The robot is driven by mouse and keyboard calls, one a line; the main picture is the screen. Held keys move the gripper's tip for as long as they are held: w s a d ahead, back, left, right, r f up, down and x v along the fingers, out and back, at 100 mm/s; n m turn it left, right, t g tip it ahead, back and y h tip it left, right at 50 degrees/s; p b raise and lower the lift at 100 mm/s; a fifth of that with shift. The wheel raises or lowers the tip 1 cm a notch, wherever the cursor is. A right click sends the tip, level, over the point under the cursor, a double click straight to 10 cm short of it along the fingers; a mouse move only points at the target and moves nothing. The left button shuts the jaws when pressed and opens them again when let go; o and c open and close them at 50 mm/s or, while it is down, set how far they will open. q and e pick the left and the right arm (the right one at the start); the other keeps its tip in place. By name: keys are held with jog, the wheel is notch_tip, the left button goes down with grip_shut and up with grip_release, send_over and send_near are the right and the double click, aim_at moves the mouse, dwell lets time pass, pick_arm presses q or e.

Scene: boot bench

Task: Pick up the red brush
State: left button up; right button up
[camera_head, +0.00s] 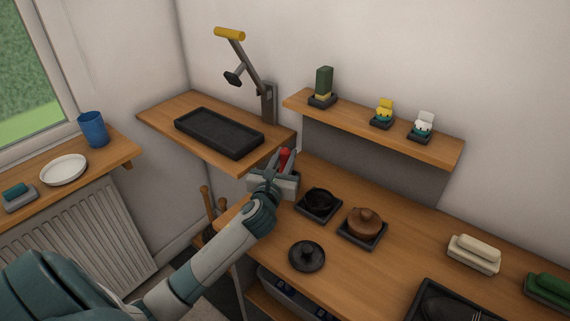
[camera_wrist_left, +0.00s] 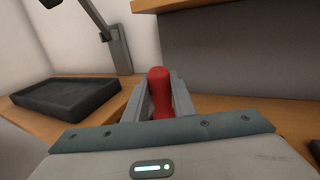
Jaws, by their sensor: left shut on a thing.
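The red brush (camera_head: 284,154) shows as a small red end between the fingers of my left gripper (camera_head: 281,163), at the back left of the long bench. In the left wrist view the red brush (camera_wrist_left: 160,92) stands between the two grey fingers of the left gripper (camera_wrist_left: 160,100), which is shut on it. A grey holder (camera_head: 288,185) lies just under the gripper; the lower part of the brush is hidden, so I cannot tell whether it touches the holder. My right gripper is not in view.
A black tray (camera_head: 218,133) lies on the side shelf to the left, by a post with a yellow handle (camera_head: 229,34). A wall shelf (camera_head: 373,127) with small items overhangs the bench (camera_head: 390,269).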

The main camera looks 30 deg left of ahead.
pick_arm(q)
notch_tip(320, 180, up, 6)
jog(key=shift+f, duration=0.1)
jog(key=shift+r, duration=0.75)
dwell(0.4)
jog(key=shift+d+p, duration=0.25)
jog(key=shift+p, duration=0.3)
jog(key=s+d+f+p, duration=0.1)
jog(key=s+d+p, duration=0.1)
jog(key=d+p, duration=1)
jog(key=shift+d, duration=0.2)
jog(key=shift+f, duration=0.1)
